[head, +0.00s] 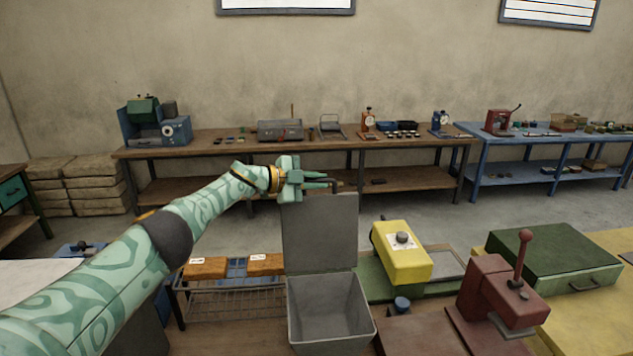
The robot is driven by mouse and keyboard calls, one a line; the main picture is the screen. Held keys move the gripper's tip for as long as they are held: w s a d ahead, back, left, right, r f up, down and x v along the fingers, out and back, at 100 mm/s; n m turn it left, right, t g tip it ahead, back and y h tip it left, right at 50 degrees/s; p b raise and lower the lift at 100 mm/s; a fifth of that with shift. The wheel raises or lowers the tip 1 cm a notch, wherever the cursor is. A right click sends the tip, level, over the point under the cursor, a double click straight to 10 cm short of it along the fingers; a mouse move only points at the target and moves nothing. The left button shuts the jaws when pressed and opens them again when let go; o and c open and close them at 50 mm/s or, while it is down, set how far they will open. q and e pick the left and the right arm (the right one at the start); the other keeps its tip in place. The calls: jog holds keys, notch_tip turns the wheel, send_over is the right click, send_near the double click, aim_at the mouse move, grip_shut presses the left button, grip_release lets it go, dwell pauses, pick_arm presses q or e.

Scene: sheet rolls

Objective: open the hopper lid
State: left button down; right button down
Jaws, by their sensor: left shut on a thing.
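The grey hopper (330,310) stands in front of me at the bottom centre, its square mouth facing up and its inside looking empty. Its grey lid (320,235) stands raised, about upright, at the back edge of the mouth. My left gripper (325,181) is at the top edge of the lid and is shut on the dark lid handle (334,183). The fingers partly hide the handle. My right gripper is not in view.
A wire rack with orange-brown blocks (206,268) stands left of the hopper. A yellow device (401,252), a dark red press (503,300) and a green case (553,262) are on the right. Benches (230,148) line the back wall, beyond open floor.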

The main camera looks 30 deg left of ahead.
pick_arm(q)
jog(key=shift+f, duration=0.1)
jog(key=c, duration=1.5)
grip_release()
jog(key=shift+d, duration=0.1)
jog(key=shift+o, duration=0.2)
jog(key=shift+s+a, duration=0.15)
jog(key=shift+a, duration=0.1)
jog(key=shift+p+v, duration=0.95)
jog(key=shift+v, duration=0.15)
jog(key=b+v, duration=0.2)
jog(key=v, duration=1.1)
jog(key=shift+s, duration=0.25)
jog(key=shift+a, duration=0.15)
